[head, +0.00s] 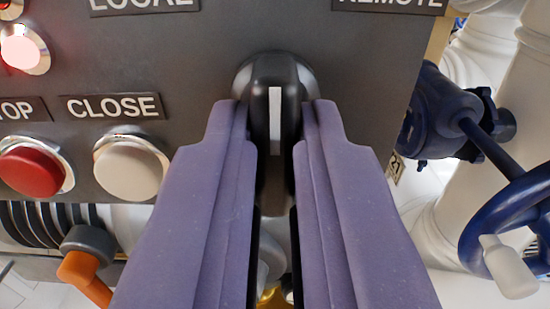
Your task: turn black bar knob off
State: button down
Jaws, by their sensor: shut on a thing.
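The black bar knob (274,75) is on the grey panel, in the upper middle of the head view. Its white pointer line stands upright, between the LOCAL label (143,5) on the left and the REMOTE label (392,5) on the right. My gripper (275,112) has its two purple fingers on either side of the bar and is shut on it. The fingers hide the sides of the bar and part of the round base behind it.
Left on the panel (200,50) are a red button (32,170), a white CLOSE button (130,170) and a lit lamp (22,48). A blue handwheel (480,215) and white pipes stand right of the panel. An orange-handled lever (82,270) is at lower left.

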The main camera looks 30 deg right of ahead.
dwell(0.3)
jog(key=c, duration=1.1)
grip_release()
jog(key=shift+c, duration=0.2)
jog(key=v, duration=0.7)
jog(key=shift+s+a+b, duration=0.25)
jog(key=shift+s+b, duration=0.05)
jog(key=shift+s, duration=0.05)
jog(key=shift+w, duration=0.1)
